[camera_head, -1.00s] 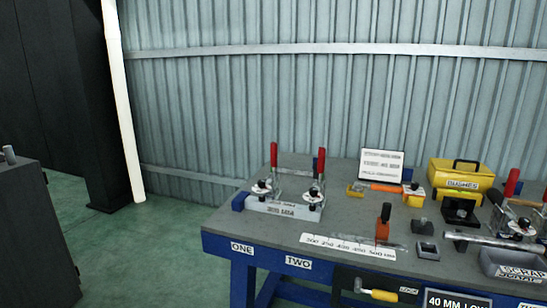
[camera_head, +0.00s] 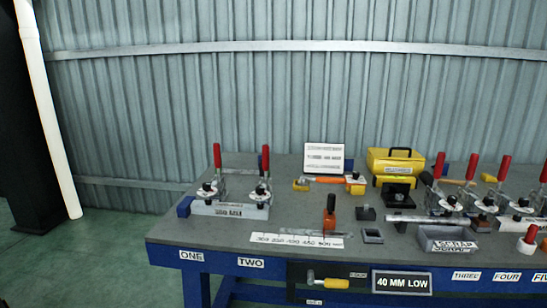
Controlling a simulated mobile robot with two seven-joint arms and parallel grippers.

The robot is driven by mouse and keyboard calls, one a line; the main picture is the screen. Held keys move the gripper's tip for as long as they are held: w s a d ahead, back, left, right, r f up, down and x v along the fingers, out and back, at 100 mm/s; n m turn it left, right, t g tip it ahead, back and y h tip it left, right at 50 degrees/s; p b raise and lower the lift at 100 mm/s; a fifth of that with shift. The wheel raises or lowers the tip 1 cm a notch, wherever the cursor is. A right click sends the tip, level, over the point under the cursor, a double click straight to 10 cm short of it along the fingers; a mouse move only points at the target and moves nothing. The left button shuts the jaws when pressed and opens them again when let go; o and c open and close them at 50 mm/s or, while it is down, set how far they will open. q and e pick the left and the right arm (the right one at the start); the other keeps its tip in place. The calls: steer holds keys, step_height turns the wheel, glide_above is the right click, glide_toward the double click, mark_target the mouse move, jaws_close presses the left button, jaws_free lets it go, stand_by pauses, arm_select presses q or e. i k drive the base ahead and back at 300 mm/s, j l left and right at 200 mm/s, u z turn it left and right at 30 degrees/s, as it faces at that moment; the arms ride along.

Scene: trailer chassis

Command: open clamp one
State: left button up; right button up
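Clamp one appears to be the leftmost toggle clamp (camera_head: 209,186), above the ONE label (camera_head: 191,256) on the table's front edge. Its red handle (camera_head: 217,155) stands upright. A second clamp (camera_head: 263,186) with an upright red handle (camera_head: 265,158) stands just right of it, above the TWO label (camera_head: 250,262). Both sit at a grey block (camera_head: 230,210) with printed lettering. From here I cannot tell whether the clamps press on the block. Neither of my grippers is in view.
The blue-framed table (camera_head: 165,228) also bears a white sign (camera_head: 323,157), a yellow bushes box (camera_head: 395,163), an orange-handled tool (camera_head: 330,215), a scrap bin (camera_head: 447,239) and several more red-handled clamps at the right. Open green floor (camera_head: 100,255) lies left of the table.

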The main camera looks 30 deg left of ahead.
mark_target(217, 147)
steer(key=j+z, duration=0.35)
steer(key=j, duration=0.2)
steer(key=j+z, duration=0.3)
steer(key=j, duration=0.25)
steer(key=k+j+z, duration=0.1)
steer(key=j+z, duration=0.25)
steer(key=j, duration=0.2)
steer(key=k+j+z, duration=0.15)
steer(key=j+z, duration=0.15)
steer(key=j, duration=0.2)
